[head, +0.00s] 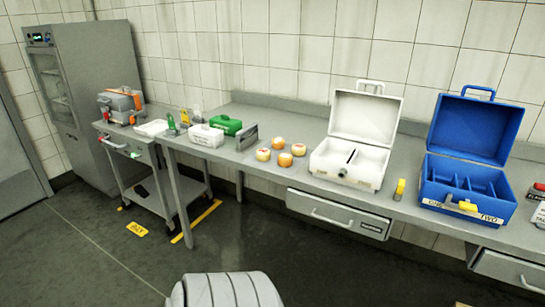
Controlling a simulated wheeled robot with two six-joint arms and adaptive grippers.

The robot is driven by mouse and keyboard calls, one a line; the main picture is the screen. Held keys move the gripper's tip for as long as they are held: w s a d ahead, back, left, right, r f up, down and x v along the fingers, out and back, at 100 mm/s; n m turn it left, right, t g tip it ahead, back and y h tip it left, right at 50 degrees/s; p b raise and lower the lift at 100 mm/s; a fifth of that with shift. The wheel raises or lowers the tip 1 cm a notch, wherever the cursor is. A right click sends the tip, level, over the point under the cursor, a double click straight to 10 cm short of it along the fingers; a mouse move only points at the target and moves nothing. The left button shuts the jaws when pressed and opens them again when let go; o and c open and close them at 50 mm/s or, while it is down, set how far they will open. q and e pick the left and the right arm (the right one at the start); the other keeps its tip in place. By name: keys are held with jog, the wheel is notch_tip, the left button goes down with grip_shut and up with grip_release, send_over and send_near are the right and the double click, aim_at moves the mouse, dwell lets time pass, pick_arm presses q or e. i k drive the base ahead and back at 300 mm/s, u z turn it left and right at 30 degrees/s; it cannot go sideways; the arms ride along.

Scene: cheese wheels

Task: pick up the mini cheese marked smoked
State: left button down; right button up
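Several mini cheeses sit close together on the steel counter (230,172), left of the white case. A pale one (263,155) is at the left, an orange one (278,143) at the back, another orange one (285,160) at the front, and a pale one (298,149) at the right. Their tops carry small marks, too small to read, so I cannot tell which is marked smoked. Neither of my grippers is in the head view.
An open white case (345,165) and an open blue case (468,185) with compartments stand to the right. Left are a grey holder (247,137), a white box (206,136), a green box (226,124) and a cart (140,175).

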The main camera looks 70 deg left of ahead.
aim_at(284, 159)
jog(key=z, duration=0.05)
jog(key=i, duration=0.25)
jog(key=u, duration=2.65)
jog(key=k, duration=0.25)
jog(key=u, duration=1.35)
jog(key=i, duration=0.95)
jog(key=z, duration=0.5)
jog(key=i, duration=1)
jog(key=z, duration=0.75)
